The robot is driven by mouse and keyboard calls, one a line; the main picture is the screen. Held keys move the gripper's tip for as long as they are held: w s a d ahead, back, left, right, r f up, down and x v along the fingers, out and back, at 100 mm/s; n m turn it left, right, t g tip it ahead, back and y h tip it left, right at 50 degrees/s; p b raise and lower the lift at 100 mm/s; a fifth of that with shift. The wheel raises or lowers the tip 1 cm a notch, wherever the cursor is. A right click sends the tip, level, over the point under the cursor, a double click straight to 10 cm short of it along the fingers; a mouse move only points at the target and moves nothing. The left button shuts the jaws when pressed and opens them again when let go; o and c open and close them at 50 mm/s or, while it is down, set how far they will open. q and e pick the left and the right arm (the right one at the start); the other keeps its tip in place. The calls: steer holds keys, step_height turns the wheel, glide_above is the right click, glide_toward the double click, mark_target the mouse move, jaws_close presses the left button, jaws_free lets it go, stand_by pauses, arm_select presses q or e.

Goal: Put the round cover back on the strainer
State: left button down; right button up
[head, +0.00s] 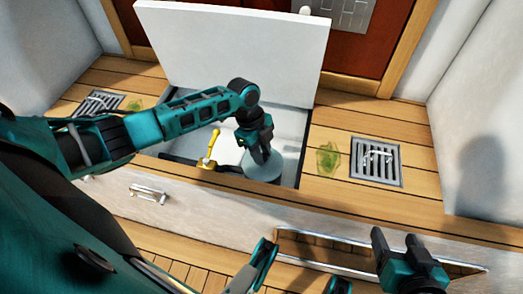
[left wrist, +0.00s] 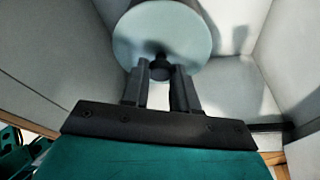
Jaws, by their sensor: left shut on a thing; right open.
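The round cover (head: 262,168) is a pale blue-grey disc with a dark knob in its middle. It sits inside the open white locker, under my left gripper (head: 262,152). In the left wrist view the cover (left wrist: 135,42) fills the top middle, and my left gripper (left wrist: 161,72) is shut on its knob. A pale cylindrical body shows beyond the disc there, perhaps the strainer; I cannot tell whether the cover touches it. My right gripper (head: 396,245) is open and empty at the lower right, above the front opening.
A white lid (head: 235,50) stands raised behind the locker. A yellow-handled valve (head: 211,150) is left of the cover. Grated drains (head: 377,162) lie on the wooden deck at both sides, with green leaf-like patches (head: 328,158) beside them. The locker's edges surround my left gripper.

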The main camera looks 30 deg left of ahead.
steer(key=shift+w+r, duration=0.1)
steer(key=shift+r, duration=0.05)
arm_select(q)
steer(key=shift+c, duration=1.6)
jaws_free()
arm_select(e)
steer(key=shift+w+r, duration=0.1)
arm_select(q)
steer(key=shift+r+p, duration=0.6)
steer(key=shift+p, duration=0.05)
step_height(320, 180, up, 3)
steer(key=p, duration=0.3)
steer(key=shift+r+p, duration=1.4)
steer(key=shift+r, duration=0.05)
arm_select(e)
steer(key=shift+h, duration=0.3)
steer(key=r, duration=0.1)
steer(key=d+r, duration=0.1)
steer(key=r, duration=0.1)
steer(key=shift+s+d+r, duration=0.35)
steer(key=shift+s+r, duration=0.05)
